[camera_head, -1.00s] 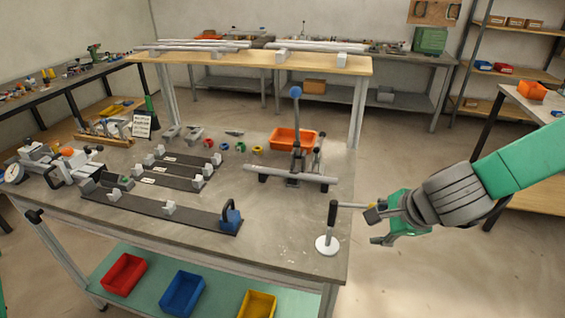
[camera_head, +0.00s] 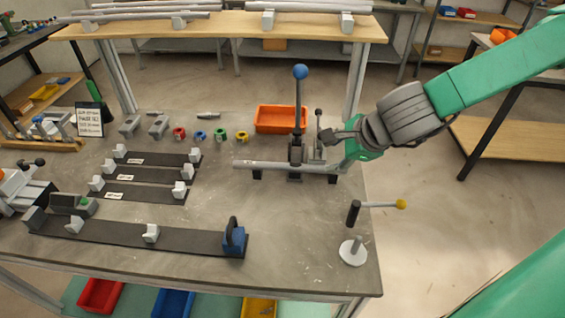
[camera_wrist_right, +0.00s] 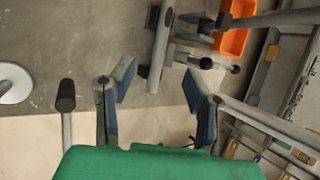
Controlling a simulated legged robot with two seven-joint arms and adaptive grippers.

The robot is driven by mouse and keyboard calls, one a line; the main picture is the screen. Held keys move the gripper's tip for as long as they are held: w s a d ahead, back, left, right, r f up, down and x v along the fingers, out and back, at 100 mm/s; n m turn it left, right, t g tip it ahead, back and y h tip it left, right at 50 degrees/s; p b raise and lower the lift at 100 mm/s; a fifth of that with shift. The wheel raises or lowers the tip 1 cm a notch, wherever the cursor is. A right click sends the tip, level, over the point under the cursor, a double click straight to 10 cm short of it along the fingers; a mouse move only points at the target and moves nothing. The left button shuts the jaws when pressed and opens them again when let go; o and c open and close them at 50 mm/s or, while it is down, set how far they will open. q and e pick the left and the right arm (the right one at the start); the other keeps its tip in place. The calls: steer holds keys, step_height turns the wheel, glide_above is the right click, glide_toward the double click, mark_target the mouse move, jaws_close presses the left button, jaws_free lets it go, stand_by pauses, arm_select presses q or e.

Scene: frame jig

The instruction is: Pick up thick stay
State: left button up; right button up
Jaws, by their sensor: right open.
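No label shows which part is the thick stay. A grey tube (camera_head: 262,165) lies across a clamp fixture (camera_head: 296,152) with a blue ball-topped lever on the bench. More long grey tubes (camera_head: 150,10) lie on the raised wooden shelf at the back, and others (camera_head: 305,6) lie to their right. My right gripper (camera_head: 330,150) is at the right end of the clamp fixture, near the grey tube's end. My left gripper is out of view.
An orange bin (camera_head: 282,119) stands behind the clamp. A black-handled post with a yellow knob (camera_head: 353,213) and a white round base (camera_head: 353,252) stand at the bench's right edge. Dark jig strips (camera_head: 130,232) with grey blocks fill the left. Coloured rings (camera_head: 200,135) lie mid-bench.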

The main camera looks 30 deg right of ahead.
mark_target(310, 167)
steer(key=x, duration=0.5)
steer(key=d+b+x, duration=0.1)
steer(key=x, duration=0.1)
steer(key=shift+w+f, duration=0.15)
steer(key=shift+f, duration=0.15)
steer(key=shift+w+a+f, duration=0.2)
steer(key=shift+f, duration=0.05)
steer(key=x, duration=0.4)
steer(key=shift+w+a+f, duration=0.15)
steer(key=shift+w+f, duration=0.05)
steer(key=shift+w, duration=0.2)
steer(key=c, duration=0.4)
jaws_close()
